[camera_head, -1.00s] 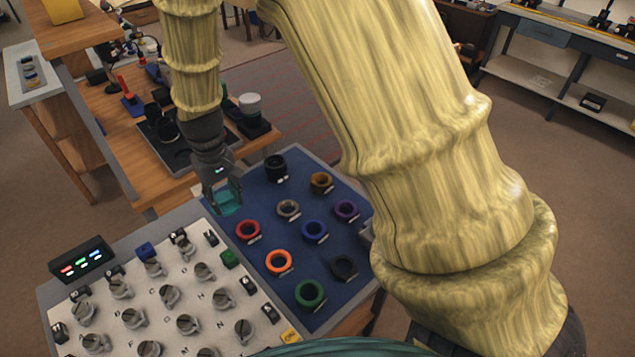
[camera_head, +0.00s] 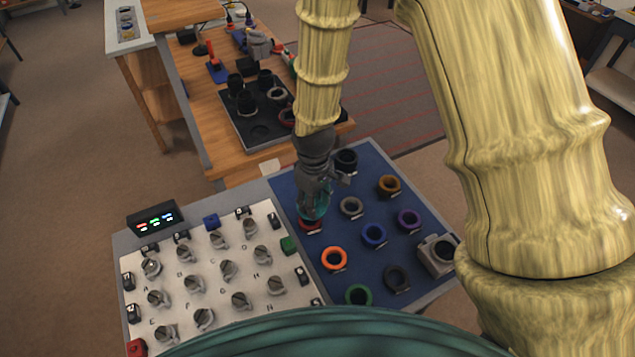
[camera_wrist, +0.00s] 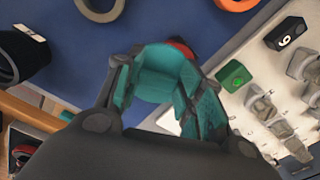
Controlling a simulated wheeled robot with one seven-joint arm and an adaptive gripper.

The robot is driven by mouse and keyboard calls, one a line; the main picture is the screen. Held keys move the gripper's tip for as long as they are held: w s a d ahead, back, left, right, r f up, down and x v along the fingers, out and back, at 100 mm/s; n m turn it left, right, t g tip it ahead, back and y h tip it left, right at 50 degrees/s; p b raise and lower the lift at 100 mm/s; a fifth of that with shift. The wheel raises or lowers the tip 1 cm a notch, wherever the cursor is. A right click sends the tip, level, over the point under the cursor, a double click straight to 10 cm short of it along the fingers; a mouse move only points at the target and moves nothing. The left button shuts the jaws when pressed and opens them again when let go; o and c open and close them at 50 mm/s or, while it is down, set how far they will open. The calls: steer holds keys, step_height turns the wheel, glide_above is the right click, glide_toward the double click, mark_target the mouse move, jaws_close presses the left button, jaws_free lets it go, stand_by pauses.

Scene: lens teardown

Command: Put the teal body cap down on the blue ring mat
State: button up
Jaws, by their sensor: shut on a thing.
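The teal body cap (camera_head: 314,207) is between the fingers of my gripper (camera_head: 313,198), which is shut on it. In the wrist view the cap (camera_wrist: 166,72) fills the space between the two fingers of my gripper (camera_wrist: 160,90). The blue ring mat (camera_head: 340,286) lies below, and the cap is over its left part, just above the red ring (camera_head: 311,227). In the wrist view the cap hides most of the red ring (camera_wrist: 183,46). I cannot tell how large the gap is between cap and mat.
Several rings stand on the mat, including an orange one (camera_head: 334,258), a grey one (camera_head: 351,207) and a blue one (camera_head: 374,235). A pale panel of knobs (camera_head: 210,275) adjoins the mat's left. A camera body (camera_head: 438,256) sits at its right edge.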

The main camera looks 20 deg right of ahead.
steer(key=w+p, duration=0.1)
steer(key=w, duration=0.2)
steer(key=w+p, duration=0.1)
steer(key=w, duration=0.3)
steer(key=w+f+p, duration=0.1)
steer(key=w, duration=0.3)
steer(key=shift+w+d, duration=0.1)
steer(key=shift+d, duration=0.1)
steer(key=shift+f+p, duration=0.8)
steer(key=shift+f, duration=0.95)
steer(key=shift+f, duration=0.15)
steer(key=o, duration=0.9)
steer(key=shift+c, duration=0.2)
steer(key=shift+r, duration=0.2)
step_height(320, 180, up, 12)
steer(key=b, duration=0.3)
steer(key=shift+b, duration=0.35)
